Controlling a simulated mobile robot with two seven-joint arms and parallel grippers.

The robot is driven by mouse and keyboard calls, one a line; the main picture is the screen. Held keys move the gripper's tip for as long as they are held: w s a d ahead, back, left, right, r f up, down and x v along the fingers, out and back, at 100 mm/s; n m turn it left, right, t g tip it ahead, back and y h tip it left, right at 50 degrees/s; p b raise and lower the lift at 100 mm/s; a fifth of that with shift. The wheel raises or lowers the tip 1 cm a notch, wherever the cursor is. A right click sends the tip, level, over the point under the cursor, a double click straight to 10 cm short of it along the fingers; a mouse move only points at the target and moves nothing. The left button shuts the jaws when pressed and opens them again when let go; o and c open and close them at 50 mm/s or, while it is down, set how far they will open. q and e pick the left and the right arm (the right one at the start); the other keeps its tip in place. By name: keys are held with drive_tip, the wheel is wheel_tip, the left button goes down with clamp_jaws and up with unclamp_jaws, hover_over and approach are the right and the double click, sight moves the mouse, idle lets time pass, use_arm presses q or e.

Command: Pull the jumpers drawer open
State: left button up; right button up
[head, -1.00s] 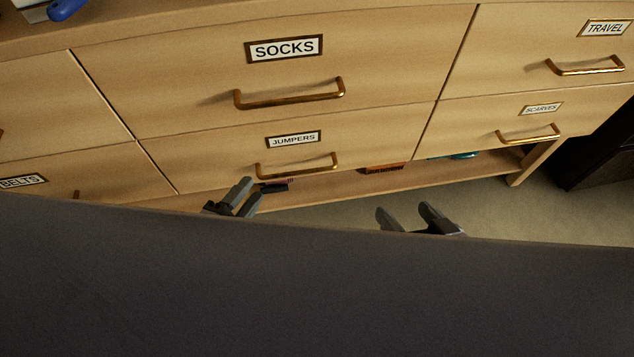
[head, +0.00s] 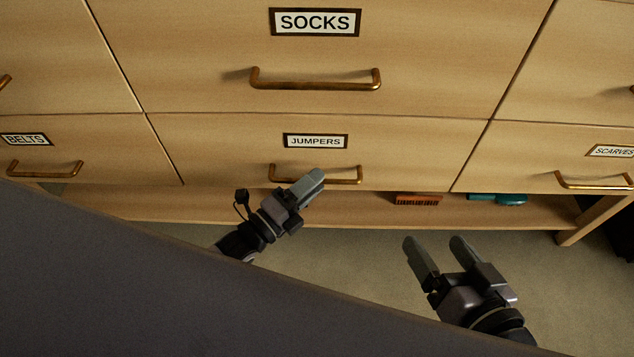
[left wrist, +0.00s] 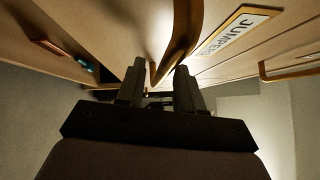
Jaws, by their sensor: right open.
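The jumpers drawer (head: 220,150) is a light wood front with a framed JUMPERS label (head: 315,141) and a brass bar handle (head: 345,181). Its front looks flush with its neighbours, so it is shut. My left gripper (head: 308,184) is at the left half of this handle and hides part of it. In the left wrist view the two fingers (left wrist: 158,88) stand apart, and the brass handle (left wrist: 182,45) reaches down to the gap between their tips; I cannot tell whether they touch it. My right gripper (head: 436,247) is open and empty, lower right, over the carpet.
The socks drawer (head: 200,50) is above, belts (head: 100,140) left, scarves (head: 540,140) right. An open shelf below holds a brown brush-like item (head: 418,199) and a teal item (head: 500,199). A large dark grey surface (head: 120,290) fills the lower left.

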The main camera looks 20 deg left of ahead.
use_arm(q)
drive_tip(key=shift+w+d+r, duration=0.1)
drive_tip(key=shift+w+d, duration=0.25)
drive_tip(key=shift+w, duration=0.25)
clamp_jaws()
drive_tip(key=shift+s, duration=0.1)
